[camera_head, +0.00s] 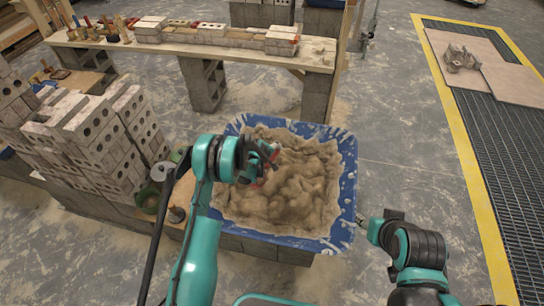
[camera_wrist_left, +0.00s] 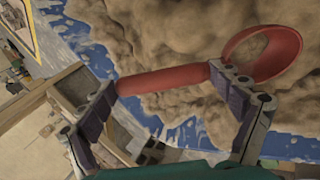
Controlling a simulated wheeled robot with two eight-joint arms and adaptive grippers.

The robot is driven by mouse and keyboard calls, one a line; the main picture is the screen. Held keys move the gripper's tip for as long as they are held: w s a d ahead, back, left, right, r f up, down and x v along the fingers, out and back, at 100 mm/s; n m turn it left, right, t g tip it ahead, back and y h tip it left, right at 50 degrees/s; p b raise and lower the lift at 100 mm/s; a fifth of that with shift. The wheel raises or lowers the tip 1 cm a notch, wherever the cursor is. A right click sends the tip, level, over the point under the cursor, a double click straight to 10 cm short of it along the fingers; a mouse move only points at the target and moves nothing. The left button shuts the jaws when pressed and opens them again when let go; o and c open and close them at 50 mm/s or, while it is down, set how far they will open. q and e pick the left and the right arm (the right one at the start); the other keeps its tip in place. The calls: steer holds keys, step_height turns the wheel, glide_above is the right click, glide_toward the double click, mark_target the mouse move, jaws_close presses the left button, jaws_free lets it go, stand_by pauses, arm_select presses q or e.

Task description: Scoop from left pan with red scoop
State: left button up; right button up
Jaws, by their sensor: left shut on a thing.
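A blue mortar tub (camera_head: 349,165) stands in the middle of the head view, filled with lumpy tan mortar (camera_head: 305,180). My left gripper (camera_head: 262,163) is over the left part of the tub. In the left wrist view my left gripper (camera_wrist_left: 165,82) is shut on the red scoop (camera_wrist_left: 160,80), with the handle lying across between the fingers. The scoop's round bowl (camera_wrist_left: 292,52) is at the right, over the mortar; I cannot tell if it touches. In the head view the gripper hides most of the scoop. My right gripper (camera_head: 362,221) is just right of the tub's lower right corner; its fingers are unclear.
Stacked bricks (camera_head: 95,135) stand left of the tub. A plank bench (camera_head: 200,52) with bricks and tools is behind it. A floor grating (camera_head: 510,160) edged in yellow is at the right. Bare floor lies between tub and grating.

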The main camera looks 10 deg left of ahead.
mark_target(258, 185)
arm_select(q)
step_height(258, 185, down, 13)
steer(key=s+a+b, duration=0.1)
steer(key=s+b, duration=0.1)
steer(key=b, duration=0.2)
steer(key=s+a+g+y, duration=0.1)
steer(key=s, duration=0.1)
steer(key=s+a+g+y, duration=0.1)
steer(key=s+g, duration=0.1)
steer(key=s+a+g, duration=0.1)
steer(key=shift+s+a+r+g+y, duration=0.3)
steer(key=shift+s+a+y, duration=0.05)
steer(key=shift+s+y, duration=0.05)
steer(key=shift+s+a+r+g+y, duration=0.1)
steer(key=shift+r+g+y, duration=0.25)
steer(key=shift+g, duration=0.15)
steer(key=shift+w+d+r+p, duration=0.15)
steer(key=shift+r+p, duration=0.55)
steer(key=shift+r, duration=1.05)
steer(key=shift+w+d+r+p, duration=0.15)
steer(key=shift+r+p, duration=0.5)
steer(key=shift+r, duration=1.1)
steer(key=shift+w+r+p, duration=0.25)
steer(key=shift+r+p, duration=0.45)
steer(key=shift+r, duration=1.05)
